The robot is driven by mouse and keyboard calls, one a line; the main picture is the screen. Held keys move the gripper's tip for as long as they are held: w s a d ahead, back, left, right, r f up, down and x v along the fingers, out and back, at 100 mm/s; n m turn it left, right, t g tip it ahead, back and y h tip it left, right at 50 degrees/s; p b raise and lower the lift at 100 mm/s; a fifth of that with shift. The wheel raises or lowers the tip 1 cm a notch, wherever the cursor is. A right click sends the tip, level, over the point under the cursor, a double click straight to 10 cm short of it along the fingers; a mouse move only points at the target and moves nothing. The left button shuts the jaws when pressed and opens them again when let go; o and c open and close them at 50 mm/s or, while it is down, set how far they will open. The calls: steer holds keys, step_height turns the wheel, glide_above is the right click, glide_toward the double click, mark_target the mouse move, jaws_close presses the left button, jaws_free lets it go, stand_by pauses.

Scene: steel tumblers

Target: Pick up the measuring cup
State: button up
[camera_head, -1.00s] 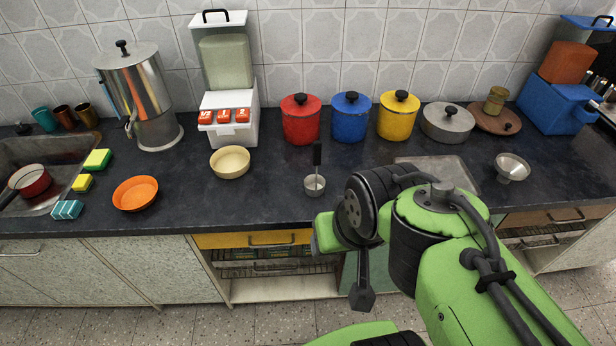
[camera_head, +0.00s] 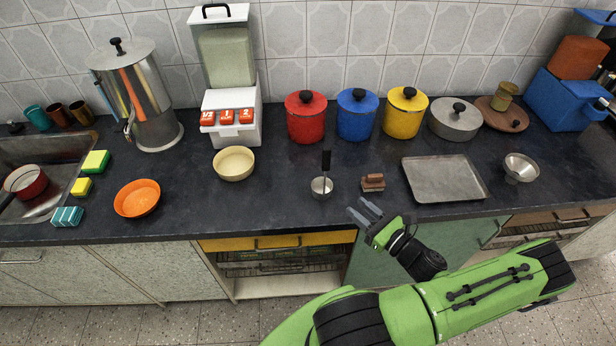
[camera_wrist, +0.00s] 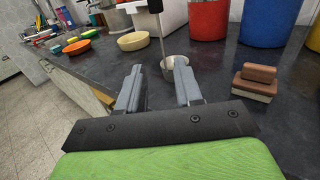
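The measuring cup (camera_head: 321,187) is a small steel cup with an upright dark handle. It stands on the dark counter in front of the red and blue canisters. My gripper (camera_head: 364,211) is open and empty, to the right of the cup and nearer the counter's front edge. In the wrist view, the cup (camera_wrist: 176,67) shows beyond the two grey fingers of my gripper (camera_wrist: 155,82), partly hidden behind the right finger. The gripper is apart from the cup.
A brown block-like object (camera_head: 373,183) sits right of the cup, with a metal tray (camera_head: 444,180) beyond it. A cream bowl (camera_head: 234,163) and an orange bowl (camera_head: 137,198) stand to the left. The counter between the cream bowl and the cup is clear.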

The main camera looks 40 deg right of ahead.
mark_target(323, 170)
steer(key=w, duration=1.5)
steer(key=shift+w+a+f, duration=0.15)
steer(key=shift+w+a, duration=0.05)
steer(key=shift+w, duration=0.15)
steer(key=shift+s, duration=0.1)
jaws_close()
